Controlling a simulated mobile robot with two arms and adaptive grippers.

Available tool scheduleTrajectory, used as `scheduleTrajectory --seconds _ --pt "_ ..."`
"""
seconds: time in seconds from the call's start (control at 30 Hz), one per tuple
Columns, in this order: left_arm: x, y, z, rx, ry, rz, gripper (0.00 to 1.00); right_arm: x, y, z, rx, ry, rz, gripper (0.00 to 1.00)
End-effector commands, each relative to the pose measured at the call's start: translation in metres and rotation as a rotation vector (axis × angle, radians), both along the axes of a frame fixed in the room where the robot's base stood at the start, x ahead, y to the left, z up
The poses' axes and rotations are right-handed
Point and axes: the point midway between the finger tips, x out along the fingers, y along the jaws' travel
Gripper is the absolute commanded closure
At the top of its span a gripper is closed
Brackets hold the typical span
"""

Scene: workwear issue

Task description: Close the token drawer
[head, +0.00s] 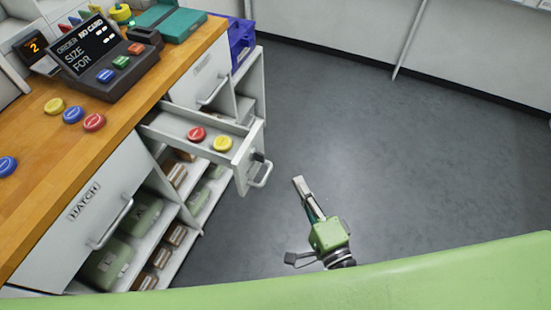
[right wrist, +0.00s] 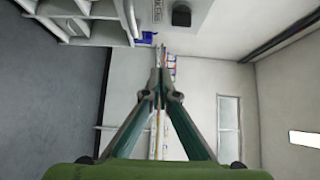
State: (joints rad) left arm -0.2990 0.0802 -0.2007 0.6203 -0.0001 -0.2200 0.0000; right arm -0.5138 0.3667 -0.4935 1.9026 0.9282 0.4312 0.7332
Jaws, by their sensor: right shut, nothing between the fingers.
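The token drawer (head: 205,138) is pulled out from the counter front in the head view. A red token (head: 196,134) and a yellow token (head: 222,143) lie inside it. Its front carries a metal bar handle (head: 261,174). My right gripper (head: 298,183) is shut and empty, over the floor to the right of the handle and apart from it. The right wrist view shows its fingers together (right wrist: 158,75). My left gripper is not in view.
The wooden counter (head: 55,130) holds an order terminal (head: 105,55) and several coloured tokens. Below it are a HATCH door (head: 75,215) and open shelves (head: 165,235) with boxes. A blue crate (head: 240,38) stands beyond. The grey floor (head: 390,150) to the right is clear.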

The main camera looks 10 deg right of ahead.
Motion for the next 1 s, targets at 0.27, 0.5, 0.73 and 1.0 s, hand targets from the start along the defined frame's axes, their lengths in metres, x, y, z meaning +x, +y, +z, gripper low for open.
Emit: scheduleTrajectory --seconds 0.27,0.5,0.73,1.0 --pt "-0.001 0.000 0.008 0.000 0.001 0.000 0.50 0.036 0.009 0.006 0.008 -0.008 -0.004 1.00" --pt "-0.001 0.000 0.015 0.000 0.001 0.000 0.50 0.086 0.023 0.005 0.006 -0.006 -0.002 1.00" --pt "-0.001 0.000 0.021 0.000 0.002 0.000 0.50 0.110 0.048 0.004 0.006 -0.004 -0.002 1.00" --pt "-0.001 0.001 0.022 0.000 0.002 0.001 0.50 0.116 0.061 0.003 0.003 -0.003 -0.001 1.00"
